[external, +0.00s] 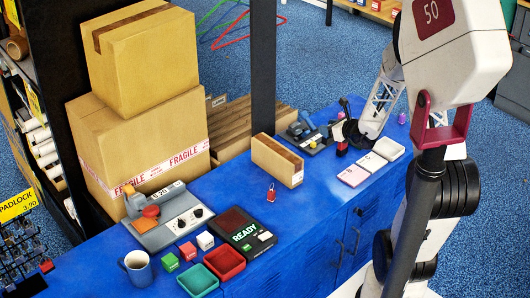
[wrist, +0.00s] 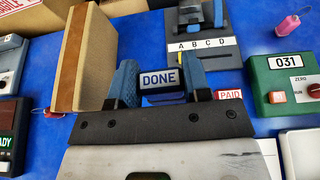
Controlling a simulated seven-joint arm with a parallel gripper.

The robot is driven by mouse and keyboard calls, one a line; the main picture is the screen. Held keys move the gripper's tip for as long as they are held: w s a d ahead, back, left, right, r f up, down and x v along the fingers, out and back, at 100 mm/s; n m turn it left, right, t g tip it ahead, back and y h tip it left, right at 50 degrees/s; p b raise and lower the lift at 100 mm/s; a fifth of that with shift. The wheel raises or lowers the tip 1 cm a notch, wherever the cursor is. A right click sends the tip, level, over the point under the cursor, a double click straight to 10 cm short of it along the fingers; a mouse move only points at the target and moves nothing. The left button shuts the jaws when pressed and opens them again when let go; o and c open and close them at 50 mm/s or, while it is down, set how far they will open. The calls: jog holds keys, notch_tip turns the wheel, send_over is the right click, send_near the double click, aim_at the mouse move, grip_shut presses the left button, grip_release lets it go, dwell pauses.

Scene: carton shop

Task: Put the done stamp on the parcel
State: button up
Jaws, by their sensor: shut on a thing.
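The DONE stamp (wrist: 160,79) is a dark block with a pale label, held between the blue fingertips of my gripper (wrist: 160,84) in the wrist view. In the external view my gripper (external: 343,132) is over the blue counter, right of a small upright brown carton. This carton, the likely parcel (external: 292,173), has a brown strip along its top and is apart from my gripper. It also shows in the wrist view (wrist: 98,65), left of the stamp. A red PAID label (wrist: 228,94) shows just right of my gripper. The stamp's underside is hidden.
A device marked A B C D (wrist: 205,45) stands beyond the stamp. A green 031 box (wrist: 288,80) is at right. Pale pads (external: 353,176) lie near the counter's front. A READY terminal (external: 243,232) and stacked large cartons (external: 150,140) are left. Blue counter (external: 310,190) is clear before the parcel.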

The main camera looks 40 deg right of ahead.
jog(key=s+a+r+n+y, duration=0.2)
jog(key=s+a+r, duration=0.1)
jog(key=a, duration=0.7)
jog(key=s+a+r+n+g+y, duration=0.1)
jog(key=s+a+r+n+y, duration=0.1)
jog(key=a, duration=0.8)
jog(key=shift+s+a+r+y, duration=0.15)
jog(key=shift+s+r+y, duration=0.35)
jog(key=shift+y, duration=0.1)
send_over(277, 148)
jog(key=shift+f, duration=0.8)
jog(key=shift+f, duration=0.1)
jog(key=shift+f, duration=1.65)
jog(key=shift+f, duration=0.15)
